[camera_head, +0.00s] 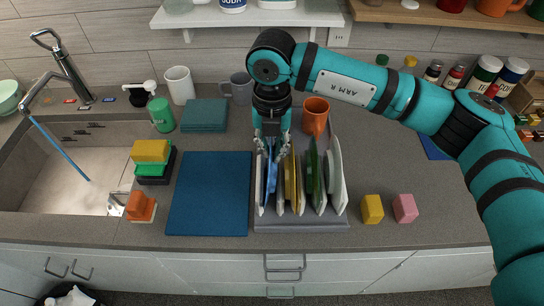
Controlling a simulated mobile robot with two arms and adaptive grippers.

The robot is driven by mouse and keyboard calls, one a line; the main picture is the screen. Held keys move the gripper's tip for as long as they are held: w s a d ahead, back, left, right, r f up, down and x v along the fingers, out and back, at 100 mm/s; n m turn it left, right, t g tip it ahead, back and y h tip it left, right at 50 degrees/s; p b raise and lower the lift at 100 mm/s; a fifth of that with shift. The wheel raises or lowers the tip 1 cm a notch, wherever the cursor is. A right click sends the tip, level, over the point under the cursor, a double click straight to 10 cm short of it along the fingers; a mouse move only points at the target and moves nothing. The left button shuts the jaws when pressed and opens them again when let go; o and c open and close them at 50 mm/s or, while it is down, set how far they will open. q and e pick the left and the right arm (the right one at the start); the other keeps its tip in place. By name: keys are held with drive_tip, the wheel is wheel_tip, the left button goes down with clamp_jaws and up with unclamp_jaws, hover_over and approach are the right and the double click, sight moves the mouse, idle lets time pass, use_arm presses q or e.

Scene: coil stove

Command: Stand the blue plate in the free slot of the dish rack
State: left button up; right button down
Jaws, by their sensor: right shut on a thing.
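The blue plate (271,174) is upright, edge-on to the camera, at the left part of the grey dish rack (305,226). It is between a white plate (260,190) on its left and a yellow plate (291,185) on its right. My right gripper (271,150) points down from above and is shut on the blue plate's upper far part. The gripper and wrist hide part of the plate. I cannot tell whether its lower edge rests in the slot. A green plate (315,180) and another white plate (336,178) stand farther right. My left gripper is out of view.
A dark blue mat (208,195) lies left of the rack. An orange mug (315,116) stands behind it. Yellow (372,209) and pink (405,208) blocks sit to its right. A sink (75,170) is at the far left. Shelves hang above.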

wheel_tip(320, 180, up, 8)
drive_tip(key=b, duration=0.2)
drive_tip(key=shift+a+f+b, duration=0.1)
drive_tip(key=shift+f+b, duration=0.15)
drive_tip(key=shift+b, duration=0.1)
drive_tip(key=shift+r, duration=0.5)
wheel_tip(320, 180, down, 4)
drive_tip(key=shift+f+p, duration=0.25)
drive_tip(key=shift+p, duration=0.7)
wheel_tip(320, 180, down, 5)
drive_tip(key=shift+r+p, duration=0.1)
drive_tip(key=shift+p, duration=0.7)
drive_tip(key=shift+f+b, duration=0.4)
drive_tip(key=shift+f, duration=0.05)
drive_tip(key=c, duration=1.5)
unclamp_jaws()
